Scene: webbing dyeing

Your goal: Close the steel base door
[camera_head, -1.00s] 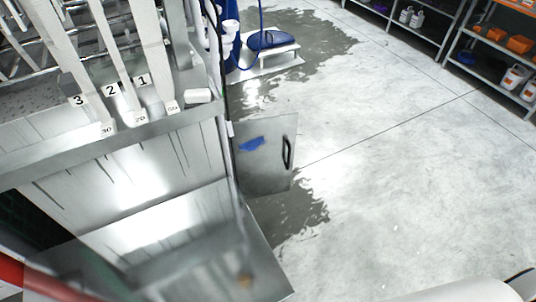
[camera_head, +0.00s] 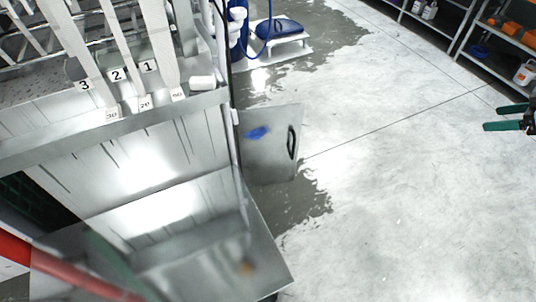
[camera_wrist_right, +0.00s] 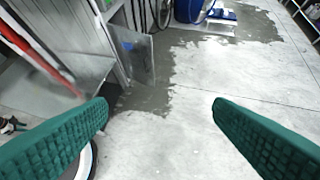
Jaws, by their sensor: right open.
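The steel base door (camera_head: 270,160) stands swung open at the right side of the steel machine (camera_head: 130,170). It has a blue mark and a black handle (camera_head: 292,142) near its free edge. In the right wrist view the door (camera_wrist_right: 140,60) is ahead, left of centre. My right gripper (camera_head: 508,117) is at the right edge of the head view, well apart from the door. Its green fingers are wide open and empty in the right wrist view (camera_wrist_right: 160,115).
A steel ledge (camera_head: 215,250) juts out below the machine, with a red bar (camera_head: 70,270) in front. Wet patches (camera_head: 305,205) lie on the floor by the door. A blue-topped white stool (camera_head: 278,35) stands behind. Shelves (camera_head: 500,45) line the back right. The floor at right is clear.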

